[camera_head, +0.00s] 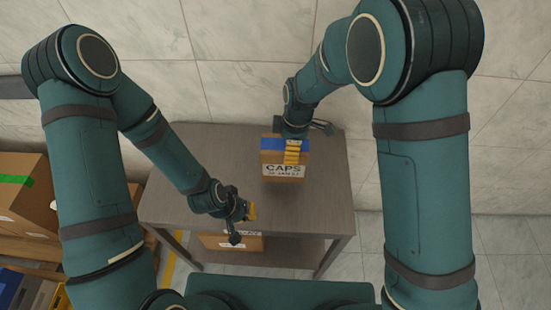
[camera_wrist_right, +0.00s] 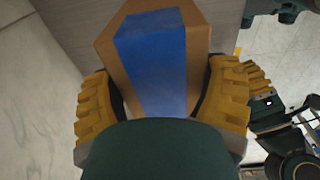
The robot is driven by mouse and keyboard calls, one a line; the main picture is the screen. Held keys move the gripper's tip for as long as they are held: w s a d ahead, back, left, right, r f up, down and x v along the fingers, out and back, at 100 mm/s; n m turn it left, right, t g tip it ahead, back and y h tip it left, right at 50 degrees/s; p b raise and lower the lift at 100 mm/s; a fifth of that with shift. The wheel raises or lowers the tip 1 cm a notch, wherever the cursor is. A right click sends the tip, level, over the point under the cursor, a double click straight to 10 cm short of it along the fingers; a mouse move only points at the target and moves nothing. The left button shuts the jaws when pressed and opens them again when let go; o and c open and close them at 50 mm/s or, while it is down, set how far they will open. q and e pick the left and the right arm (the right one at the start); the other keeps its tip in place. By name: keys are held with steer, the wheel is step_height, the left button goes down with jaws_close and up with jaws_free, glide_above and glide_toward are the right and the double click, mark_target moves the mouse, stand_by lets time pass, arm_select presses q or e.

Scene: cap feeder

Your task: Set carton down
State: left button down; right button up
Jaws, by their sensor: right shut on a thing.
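A brown carton (camera_head: 283,172) with blue tape and a white CAPS label is over the right half of the grey table (camera_head: 195,150). Whether its base touches the tabletop is hidden. My right gripper (camera_head: 293,150) is shut on the carton from above. In the right wrist view its yellow fingers (camera_wrist_right: 165,100) press on both sides of the carton (camera_wrist_right: 190,45), with the blue tape between them. My left gripper (camera_head: 251,210) is at the table's front edge, left of the carton and apart from it. The gap between its fingers cannot be made out.
Another carton (camera_head: 222,242) stands below the tabletop, on the lower shelf. The left part of the tabletop is bare beside my left arm.

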steer(key=shift+f, duration=3.4)
steer(key=o, duration=1.1)
steer(key=shift+o, duration=0.2)
